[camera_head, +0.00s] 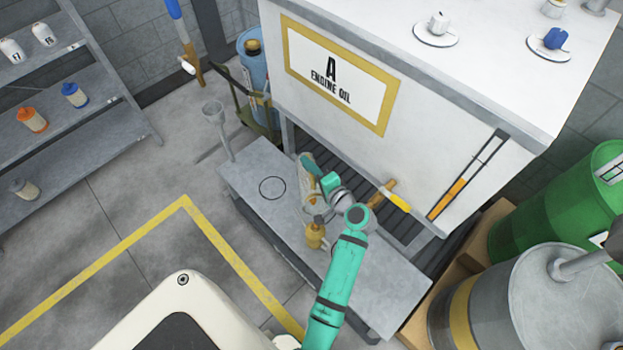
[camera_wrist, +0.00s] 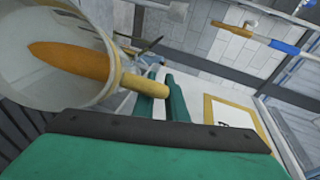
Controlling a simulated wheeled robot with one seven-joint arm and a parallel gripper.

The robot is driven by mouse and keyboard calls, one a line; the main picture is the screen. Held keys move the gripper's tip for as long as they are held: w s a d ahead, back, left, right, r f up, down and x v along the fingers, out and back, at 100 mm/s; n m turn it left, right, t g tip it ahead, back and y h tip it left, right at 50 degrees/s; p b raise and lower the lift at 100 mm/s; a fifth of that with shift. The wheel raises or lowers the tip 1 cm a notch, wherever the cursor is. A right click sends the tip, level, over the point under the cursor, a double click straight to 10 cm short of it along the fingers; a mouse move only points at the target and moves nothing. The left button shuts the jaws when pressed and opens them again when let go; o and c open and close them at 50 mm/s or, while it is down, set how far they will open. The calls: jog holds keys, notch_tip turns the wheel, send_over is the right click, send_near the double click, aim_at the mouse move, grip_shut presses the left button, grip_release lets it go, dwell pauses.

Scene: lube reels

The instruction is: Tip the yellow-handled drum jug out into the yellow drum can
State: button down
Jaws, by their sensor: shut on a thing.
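The drum jug (camera_head: 308,188) is a pale translucent vessel, tilted above the bench. In the wrist view the jug (camera_wrist: 88,97) shows its open mouth, with orange-brown liquid inside. Its yellow handle (camera_wrist: 146,86) lies between the fingers of my gripper (camera_wrist: 162,95), which is shut on it. In the head view my gripper (camera_head: 325,186) is beside the jug and partly hidden by my wrist. The yellow drum can (camera_head: 314,236) stands on the bench just below the jug's lower end, with a grey funnel-like top. Whether liquid is flowing cannot be told.
The engine oil tank (camera_head: 340,80) stands behind, with a yellow-handled tap (camera_head: 398,200). A grey drum (camera_head: 530,300) and green drum (camera_head: 570,205) stand at right. A funnel post (camera_head: 214,112) is at the bench's left end.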

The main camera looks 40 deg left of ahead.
jog(key=shift+s+a, duration=0.2)
jog(key=shift+a, duration=0.05)
jog(key=shift+d, duration=0.1)
jog(key=shift+d+r+y, duration=0.25)
jog(key=shift+d+y, duration=0.05)
jog(key=shift+d, duration=0.05)
jog(key=shift+w, duration=0.1)
dwell(0.4)
